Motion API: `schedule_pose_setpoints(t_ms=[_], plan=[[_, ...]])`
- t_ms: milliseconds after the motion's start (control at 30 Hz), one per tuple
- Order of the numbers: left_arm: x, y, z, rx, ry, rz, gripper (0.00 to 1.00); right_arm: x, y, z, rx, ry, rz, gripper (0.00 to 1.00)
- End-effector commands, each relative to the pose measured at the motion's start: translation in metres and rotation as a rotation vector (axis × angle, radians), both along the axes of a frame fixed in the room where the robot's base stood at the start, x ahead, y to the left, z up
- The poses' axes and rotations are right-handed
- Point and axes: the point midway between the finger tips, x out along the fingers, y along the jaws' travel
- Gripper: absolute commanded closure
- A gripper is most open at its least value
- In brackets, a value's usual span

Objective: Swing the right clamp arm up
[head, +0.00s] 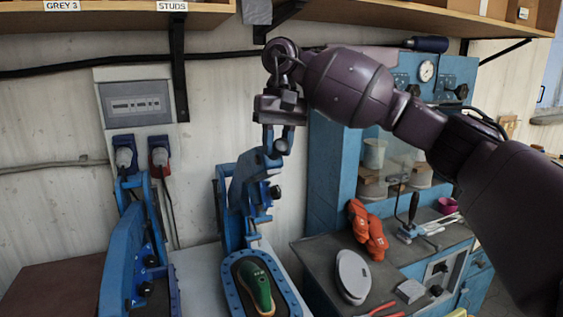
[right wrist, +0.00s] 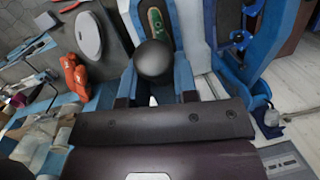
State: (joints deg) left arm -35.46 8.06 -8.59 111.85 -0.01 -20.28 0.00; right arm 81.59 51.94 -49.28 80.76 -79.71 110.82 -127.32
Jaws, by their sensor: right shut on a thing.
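The right clamp arm (head: 243,190) is blue and stands raised, steeply upright, behind its oval blue-rimmed bed (head: 233,289). A green sandal form (head: 257,284) lies in that bed. My right gripper (head: 278,143) points down at the top of this arm and is shut on its handle. In the right wrist view the handle's round black knob (right wrist: 154,59) shows between the fingers of the right gripper (right wrist: 155,82). The fingers hide part of the handle in the head view. My left gripper is in neither view.
The left blue clamp (head: 135,255) stands beside it. A blue cabinet (head: 335,165), an orange glove (head: 367,230) and a grey disc (head: 353,275) are at right. Shelves (head: 395,8) hang above. A socket box (head: 135,98) is on the wall.

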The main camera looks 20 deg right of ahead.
Motion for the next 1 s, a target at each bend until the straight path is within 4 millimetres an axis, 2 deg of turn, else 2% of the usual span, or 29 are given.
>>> schedule_pose_setpoints(t_ms=[100,400,1000], plan=[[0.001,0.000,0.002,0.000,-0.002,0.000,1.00,0.010,0.001,0.015,0.000,0.025,-0.002,1.00],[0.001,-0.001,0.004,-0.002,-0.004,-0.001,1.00,0.028,0.001,0.037,-0.002,0.077,-0.003,1.00],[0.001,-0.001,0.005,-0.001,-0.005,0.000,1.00,0.038,0.001,0.048,-0.002,0.106,-0.001,1.00]])
